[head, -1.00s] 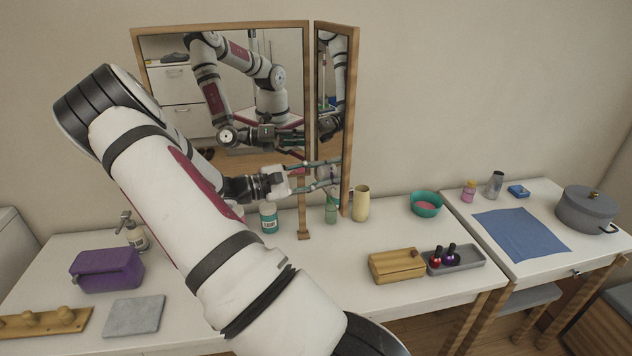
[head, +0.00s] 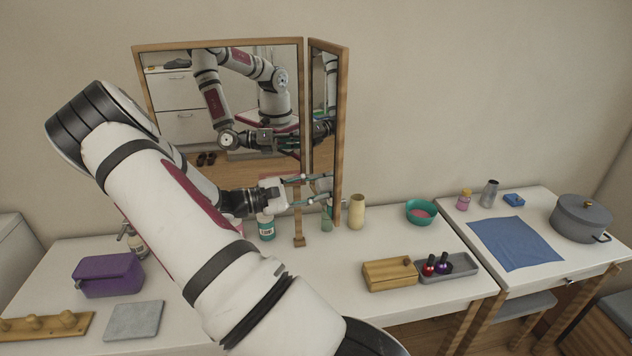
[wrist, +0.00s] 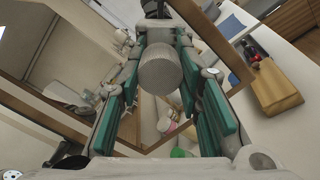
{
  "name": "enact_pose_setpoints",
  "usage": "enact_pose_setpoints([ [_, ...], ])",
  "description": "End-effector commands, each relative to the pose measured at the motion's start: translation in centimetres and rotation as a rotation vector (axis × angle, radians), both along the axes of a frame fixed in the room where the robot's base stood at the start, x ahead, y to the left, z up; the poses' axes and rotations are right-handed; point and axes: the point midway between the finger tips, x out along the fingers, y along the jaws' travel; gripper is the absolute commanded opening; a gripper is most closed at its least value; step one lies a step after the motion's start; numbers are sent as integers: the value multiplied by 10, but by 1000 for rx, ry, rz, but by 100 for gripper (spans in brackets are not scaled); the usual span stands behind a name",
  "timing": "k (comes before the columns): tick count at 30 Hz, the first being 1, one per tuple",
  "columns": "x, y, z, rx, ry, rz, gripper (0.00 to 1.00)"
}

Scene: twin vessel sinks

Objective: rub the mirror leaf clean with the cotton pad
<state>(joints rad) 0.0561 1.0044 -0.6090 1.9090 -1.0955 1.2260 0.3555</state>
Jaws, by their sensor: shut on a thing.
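The wood-framed mirror (head: 225,105) stands on the white table with a narrow leaf (head: 322,85) hinged at its right, angled toward me. My gripper (head: 318,187) is in front of the leaf's lower part. In the wrist view, its green-padded fingers (wrist: 160,72) are shut on the cotton pad (wrist: 161,82), a pale grey, rounded piece. Fingers and pad hide part of the leaf's lower glass. I cannot tell whether the pad touches the glass, and no marks on the leaf can be made out.
A teal-labelled jar (head: 267,227), a green bottle (head: 326,222) and a cream vase (head: 357,212) stand close below my gripper. A wooden box (head: 389,276) and a grey tray (head: 462,268) with nail polish lie nearer. My arm covers the table's left middle.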

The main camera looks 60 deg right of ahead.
Motion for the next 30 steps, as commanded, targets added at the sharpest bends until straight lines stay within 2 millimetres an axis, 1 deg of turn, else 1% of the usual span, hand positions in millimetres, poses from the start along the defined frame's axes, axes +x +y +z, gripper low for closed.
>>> enact_pose_setpoints([
  [5,-4,4,0,2,0,1,10],
  [13,-22,17,1,2,1,2,10],
  [17,-27,22,0,1,0,1,10],
  [23,-26,22,-1,1,0,1,10],
  [30,-15,13,-2,-1,-3,0,10],
])
